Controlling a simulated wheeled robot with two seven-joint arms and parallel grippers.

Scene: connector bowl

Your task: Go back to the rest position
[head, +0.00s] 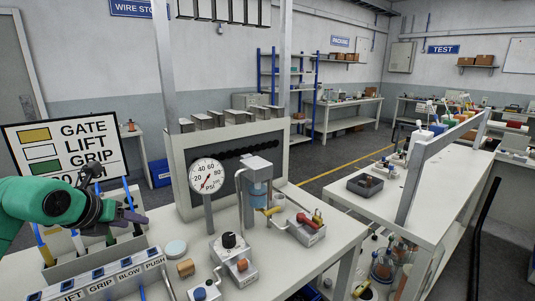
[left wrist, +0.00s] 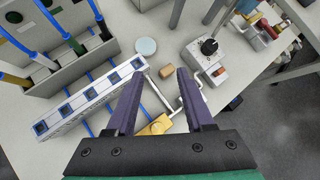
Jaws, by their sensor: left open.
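My left gripper (head: 134,217) is at the end of the green arm at the left of the head view. It is over the bench, near a grey box with coloured tubes (head: 62,262). In the left wrist view its two dark purple fingers (left wrist: 162,74) are apart, with nothing held between them. Below the gap show the white bench top, a thin metal pipe and a yellow piece (left wrist: 157,126). My right gripper is in neither view.
A labelled switch strip (head: 112,284), a pale round disc (head: 176,248), a tan cylinder (head: 186,268), a dial gauge (head: 207,176) and valve blocks (head: 234,262) stand on the bench. A GATE, LIFT, GRIP sign (head: 82,132) stands behind the arm. A second bench (head: 390,210) is at right.

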